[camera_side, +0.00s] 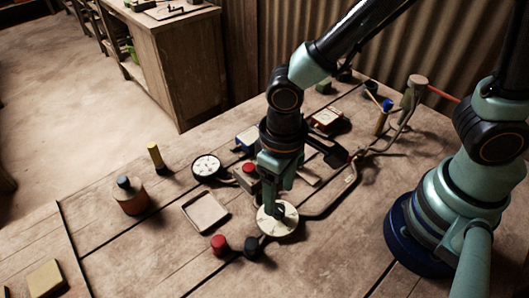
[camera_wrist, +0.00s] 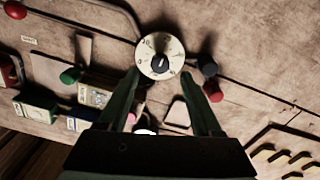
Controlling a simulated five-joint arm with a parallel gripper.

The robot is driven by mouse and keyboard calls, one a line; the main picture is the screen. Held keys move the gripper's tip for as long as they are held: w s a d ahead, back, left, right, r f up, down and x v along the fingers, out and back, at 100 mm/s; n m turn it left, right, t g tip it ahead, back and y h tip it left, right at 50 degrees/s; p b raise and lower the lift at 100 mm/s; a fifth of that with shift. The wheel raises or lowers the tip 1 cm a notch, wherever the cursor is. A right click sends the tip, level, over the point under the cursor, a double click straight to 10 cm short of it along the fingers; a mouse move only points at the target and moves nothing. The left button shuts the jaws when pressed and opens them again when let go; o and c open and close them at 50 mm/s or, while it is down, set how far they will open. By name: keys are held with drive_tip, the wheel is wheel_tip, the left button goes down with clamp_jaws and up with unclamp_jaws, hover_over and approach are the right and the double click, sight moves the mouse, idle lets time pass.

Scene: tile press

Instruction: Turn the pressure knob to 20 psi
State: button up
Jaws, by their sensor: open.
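The pressure knob is a small black knob (camera_wrist: 159,64) at the middle of a round cream dial (camera_wrist: 152,45) with numbers around its edge. Its numbers and pointer are too small to read surely. In the side view the dial (camera_side: 283,228) lies flat on the bench, and my gripper hides most of the knob. My gripper (camera_side: 275,203) points down right over the dial. In the wrist view my gripper (camera_wrist: 160,78) is open, with one finger on each side, and the knob shows between and just beyond the fingertips. I see no contact with the knob.
A round gauge (camera_side: 206,166) and a square tray (camera_side: 205,211) stand left of the dial. A red knob (camera_side: 219,244) and a black knob (camera_side: 251,246) sit close in front. A pipe (camera_side: 340,196) curves behind on the right.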

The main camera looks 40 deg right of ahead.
sight(278, 207)
wheel_tip(278, 207, up, 8)
idle(0.4)
